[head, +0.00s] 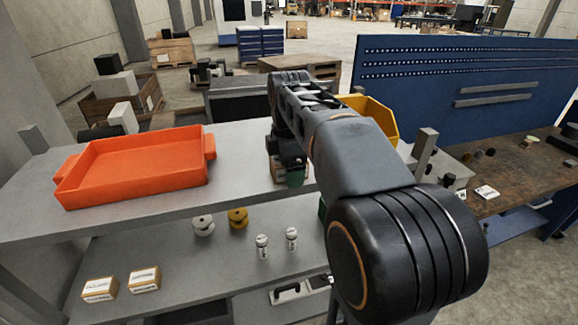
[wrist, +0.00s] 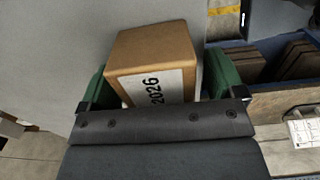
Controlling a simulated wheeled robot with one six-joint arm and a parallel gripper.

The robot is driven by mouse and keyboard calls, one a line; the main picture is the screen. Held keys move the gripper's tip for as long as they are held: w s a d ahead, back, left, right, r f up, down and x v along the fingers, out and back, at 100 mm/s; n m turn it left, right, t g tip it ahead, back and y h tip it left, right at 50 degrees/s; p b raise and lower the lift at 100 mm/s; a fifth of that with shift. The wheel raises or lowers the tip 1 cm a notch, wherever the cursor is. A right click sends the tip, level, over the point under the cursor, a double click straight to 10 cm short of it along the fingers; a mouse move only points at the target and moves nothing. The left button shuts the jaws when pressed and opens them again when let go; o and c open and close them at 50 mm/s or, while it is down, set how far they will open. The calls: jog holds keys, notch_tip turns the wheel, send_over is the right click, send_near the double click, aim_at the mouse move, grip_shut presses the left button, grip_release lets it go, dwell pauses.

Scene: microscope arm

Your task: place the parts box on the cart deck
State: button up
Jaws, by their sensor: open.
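The parts box (wrist: 155,48) is a brown cardboard box with a white label reading 2026. In the wrist view it stands between the two green fingers of my gripper (wrist: 160,78). The fingers are open, one on each side of it, and a narrow gap shows on the right. In the head view my gripper (head: 293,176) is over the grey deck (head: 236,180), right of the orange tray, with a sliver of the box (head: 277,170) beside a green finger. My arm hides most of the box. I cannot tell whether its base touches the deck.
An orange tray (head: 135,167) takes up the deck's left part. A yellow bin (head: 375,118) stands behind my arm. The lower shelf (head: 200,262) holds small boxes, spools and bottles. A workbench with a blue pegboard (head: 450,75) is at right. Bare deck lies between tray and gripper.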

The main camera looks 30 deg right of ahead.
jog(key=c, duration=1.3)
